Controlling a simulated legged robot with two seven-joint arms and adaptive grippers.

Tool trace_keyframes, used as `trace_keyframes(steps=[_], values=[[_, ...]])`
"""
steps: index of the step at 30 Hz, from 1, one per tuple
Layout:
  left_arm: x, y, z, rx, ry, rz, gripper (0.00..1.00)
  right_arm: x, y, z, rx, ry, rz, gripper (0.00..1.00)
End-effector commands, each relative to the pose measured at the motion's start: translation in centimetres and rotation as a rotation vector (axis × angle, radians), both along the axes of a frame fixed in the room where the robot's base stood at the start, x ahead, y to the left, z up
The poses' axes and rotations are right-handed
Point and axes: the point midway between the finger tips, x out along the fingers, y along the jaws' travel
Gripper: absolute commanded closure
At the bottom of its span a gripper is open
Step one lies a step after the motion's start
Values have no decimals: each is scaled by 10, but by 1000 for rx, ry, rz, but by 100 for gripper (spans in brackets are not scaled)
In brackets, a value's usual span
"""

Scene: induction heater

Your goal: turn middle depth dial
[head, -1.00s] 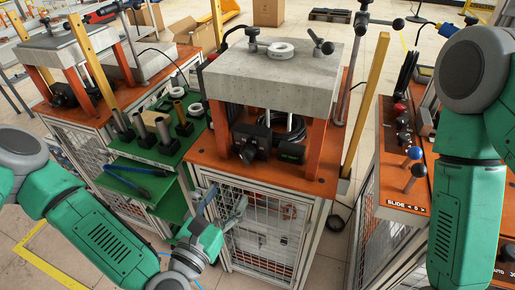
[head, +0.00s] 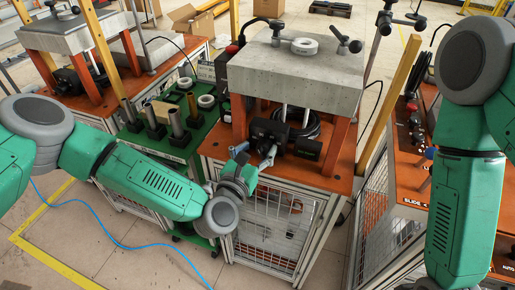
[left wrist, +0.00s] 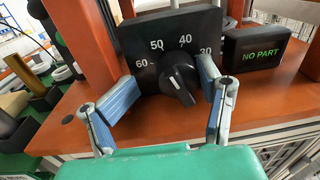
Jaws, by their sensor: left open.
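The depth dial is a black knob (left wrist: 180,82) with a white pointer line on a black panel (left wrist: 180,28) numbered 60, 50, 40 and 30. In the left wrist view my open left gripper (left wrist: 163,100) has one blue-padded finger on each side of the knob, with gaps on both sides. In the head view the left gripper (head: 255,160) is in front of the dial box (head: 266,131) on the middle machine and hides part of it. My right arm is at the right edge; its gripper is not in view.
A black display reading NO PART (left wrist: 262,50) stands right of the dial. A concrete block (head: 300,75) rests on orange posts above. A green cart (head: 160,145) with metal cylinders is at left. A control console (head: 405,170) is at right.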

Motion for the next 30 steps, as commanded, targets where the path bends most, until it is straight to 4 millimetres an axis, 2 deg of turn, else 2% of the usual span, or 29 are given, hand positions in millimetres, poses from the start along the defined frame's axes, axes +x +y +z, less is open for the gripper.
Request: trace_keyframes(steps=[5, 6, 8, 9, 10, 14, 30], values=[[-2, -6, -2, 15, 2, 9, 46, 0, 0, 0, -1, 0, -1, 60], [-2, -7, -2, 17, 2, 9, 49, 0, -1, 0, -1, 0, -1, 60], [-2, -8, -2, 17, 2, 8, 70, 0, -1, 0, -1, 0, -2, 60], [-2, -8, -2, 16, 3, 7, 84, 0, -1, 0, -1, 1, -2, 60], [-3, -8, -2, 15, 3, 6, 89, 0, -1, 0, -2, 1, -3, 60], [-3, -6, -2, 7, 5, -3, 94, 0, -1, 0, -1, 1, -2, 60], [-4, -4, -1, 12, 1, 2, 94, 0, -1, 0, -1, 0, -2, 60]])
